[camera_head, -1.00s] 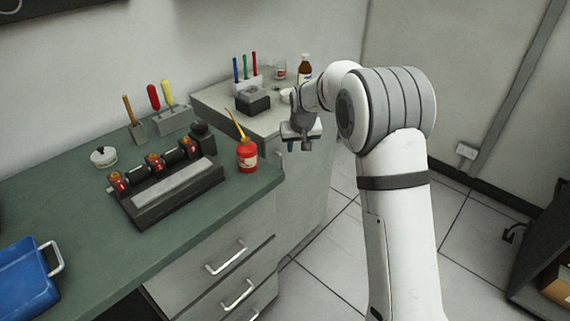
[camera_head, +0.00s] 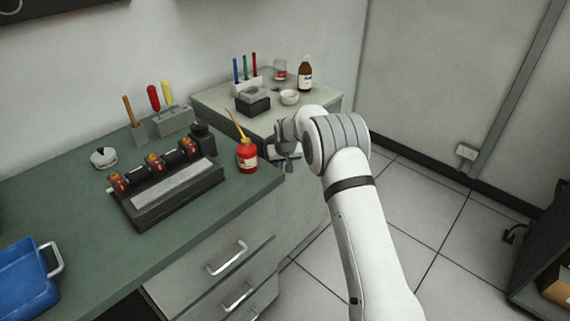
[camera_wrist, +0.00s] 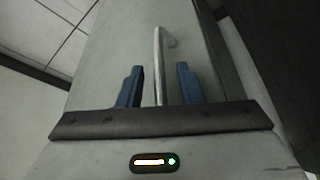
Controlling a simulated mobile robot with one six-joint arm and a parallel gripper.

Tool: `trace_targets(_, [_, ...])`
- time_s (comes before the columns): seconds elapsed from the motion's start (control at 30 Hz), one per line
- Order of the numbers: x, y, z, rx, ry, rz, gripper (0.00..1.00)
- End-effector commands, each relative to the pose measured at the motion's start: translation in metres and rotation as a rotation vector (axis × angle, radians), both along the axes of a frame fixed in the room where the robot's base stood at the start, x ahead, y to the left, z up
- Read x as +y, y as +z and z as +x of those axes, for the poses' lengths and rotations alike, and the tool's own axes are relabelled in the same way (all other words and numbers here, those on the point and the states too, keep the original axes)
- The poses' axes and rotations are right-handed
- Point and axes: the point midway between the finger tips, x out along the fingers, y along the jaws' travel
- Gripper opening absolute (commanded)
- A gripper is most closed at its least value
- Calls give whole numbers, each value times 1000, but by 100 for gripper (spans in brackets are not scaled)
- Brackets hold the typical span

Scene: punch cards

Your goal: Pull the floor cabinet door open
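The floor cabinet (camera_head: 307,196) is the pale grey unit beyond the green bench, partly hidden by my arm. In the wrist view its door (camera_wrist: 115,55) fills the middle, with a vertical metal bar handle (camera_wrist: 158,60). The door looks closed. My gripper (camera_wrist: 159,85) is open, its two blue fingers standing apart on either side of the handle's line. Whether the fingers reach around the bar or stop short of it I cannot tell. In the head view my gripper (camera_head: 287,158) is low in front of the cabinet, its fingers mostly hidden.
A green bench (camera_head: 70,215) with drawers (camera_head: 225,258) stands close to the left of my arm. A red oil can (camera_head: 247,156) is near its corner. A brown bottle (camera_head: 305,76) stands on the cabinet top.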

Motion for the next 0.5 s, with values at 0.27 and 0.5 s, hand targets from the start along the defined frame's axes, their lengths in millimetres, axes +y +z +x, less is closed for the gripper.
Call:
trace_targets(0.27, [1, -1, 0, 0, 1, 0, 31])
trace_targets(0.5, [1, -1, 0, 0, 1, 0, 11])
